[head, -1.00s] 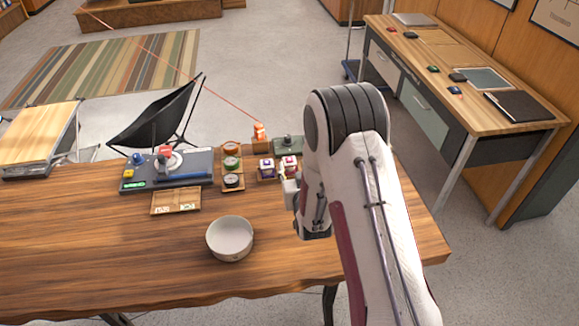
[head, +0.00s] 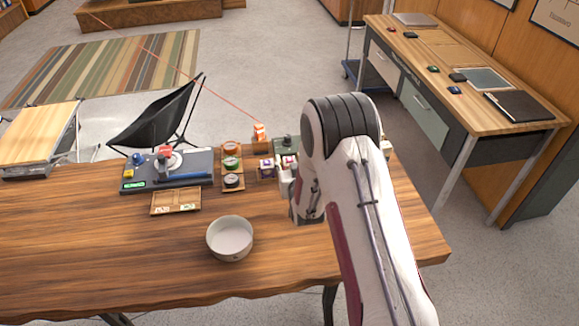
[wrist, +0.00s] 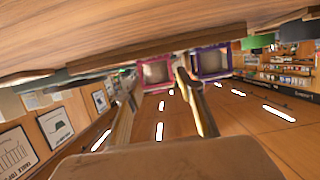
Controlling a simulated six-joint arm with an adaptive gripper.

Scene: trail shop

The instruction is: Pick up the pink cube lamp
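The pink cube lamp (wrist: 141,73), a pink-framed cube with a pale face, shows in the wrist view between the two finger ends of my gripper (wrist: 156,76). The fingers are apart, with a gap between them; I cannot tell whether they reach around the cube or stop just short. In the head view my gripper (head: 286,182) is at the front of the cube lamps and hides much of the pink one (head: 288,161). The similar purple cube lamp (wrist: 213,63) is close beside it, near one finger; it also shows in the head view (head: 267,168).
A wooden rack with round items (head: 232,163) stands left of the cubes. A dark green object (head: 284,142) and an orange item (head: 259,132) are behind them. A white bowl (head: 230,238) and wooden tray (head: 176,201) are nearer. The table's front left is clear.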

